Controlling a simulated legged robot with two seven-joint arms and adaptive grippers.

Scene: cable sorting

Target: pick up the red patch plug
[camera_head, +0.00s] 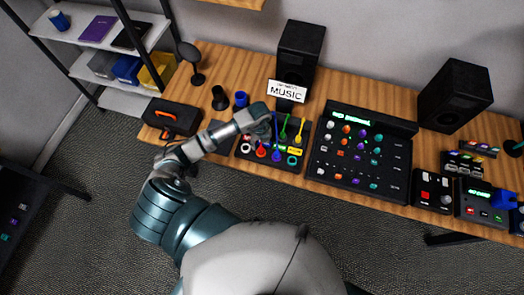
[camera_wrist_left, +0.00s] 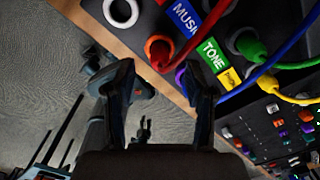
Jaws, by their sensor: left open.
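A red patch plug (camera_head: 260,151) stands in the dark patch panel (camera_head: 246,158) on the wooden bench. In the left wrist view a red plug (camera_wrist_left: 161,56) sits at an orange-red ring, its red cable running up to the right. My left gripper (camera_head: 264,114) is over the panel's back left part in the head view. In the wrist view the left gripper's (camera_wrist_left: 161,70) two dark fingers are apart, with nothing between them. The red plug is just beyond the fingertips; the gap in depth cannot be told. I cannot make out my right gripper.
Green, blue and yellow cables (camera_wrist_left: 295,99) crowd the panel right of the red plug. A mixer (camera_head: 362,160) stands right of the panel. A black case (camera_head: 172,117) with an orange handle lies left. A speaker (camera_head: 300,52) and MUSIC sign (camera_head: 286,92) stand behind.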

